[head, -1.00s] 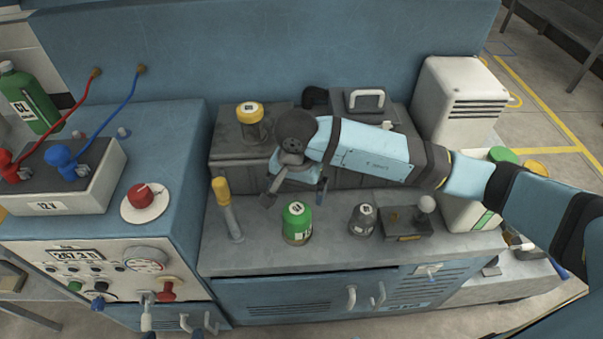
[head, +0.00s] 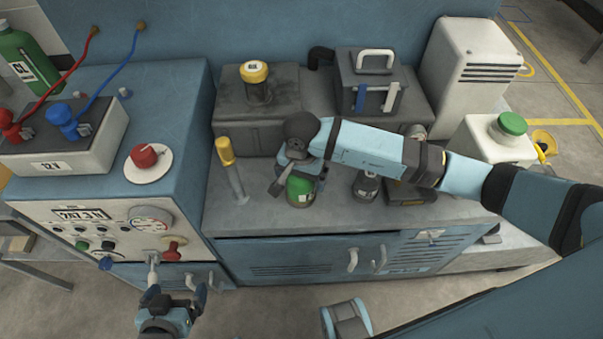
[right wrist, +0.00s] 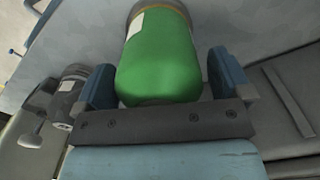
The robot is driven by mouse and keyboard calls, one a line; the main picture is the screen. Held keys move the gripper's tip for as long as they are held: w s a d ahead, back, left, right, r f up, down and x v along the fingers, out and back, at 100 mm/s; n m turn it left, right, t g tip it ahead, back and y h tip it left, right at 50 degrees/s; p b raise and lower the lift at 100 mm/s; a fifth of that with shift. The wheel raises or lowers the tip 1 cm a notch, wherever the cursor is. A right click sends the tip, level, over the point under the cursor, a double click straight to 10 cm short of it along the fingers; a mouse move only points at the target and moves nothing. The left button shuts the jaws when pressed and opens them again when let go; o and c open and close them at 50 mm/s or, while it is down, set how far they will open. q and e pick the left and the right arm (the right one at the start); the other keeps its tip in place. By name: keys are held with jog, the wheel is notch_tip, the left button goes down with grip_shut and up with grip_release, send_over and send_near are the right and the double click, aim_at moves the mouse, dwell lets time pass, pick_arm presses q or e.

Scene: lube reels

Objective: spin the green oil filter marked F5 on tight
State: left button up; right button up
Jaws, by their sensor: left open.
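The green oil filter (head: 299,192) stands upright on the grey bench top, partly hidden by my right gripper (head: 298,178). In the right wrist view the filter (right wrist: 160,62) fills the space between two blue fingers, with part of a white label at its upper left; the marking cannot be read. My right gripper (right wrist: 163,85) has its fingers apart on either side of the filter, with a narrow gap showing on the right. My left gripper (head: 174,300) is open and empty, low in front of the control panel.
A yellow-topped filter (head: 257,88) stands on a dark block behind. A yellow-handled tool (head: 228,160) is left of the green filter. A dark grey filter (head: 366,186) is to its right. The control cabinet (head: 160,100) borders the bench on the left.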

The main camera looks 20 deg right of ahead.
jog(key=c, duration=1)
jog(key=m, duration=0.2)
jog(key=shift+r+m+p, duration=0.1)
jog(key=shift+m+p, duration=0.2)
jog(key=shift+o, duration=0.3)
jog(key=shift+m, duration=1.3)
jog(key=shift+d, duration=0.1)
jog(key=m+p, duration=0.1)
jog(key=m, duration=0.2)
jog(key=shift+s, duration=0.15)
jog(key=shift+m, duration=1.1)
jog(key=o, duration=1.1)
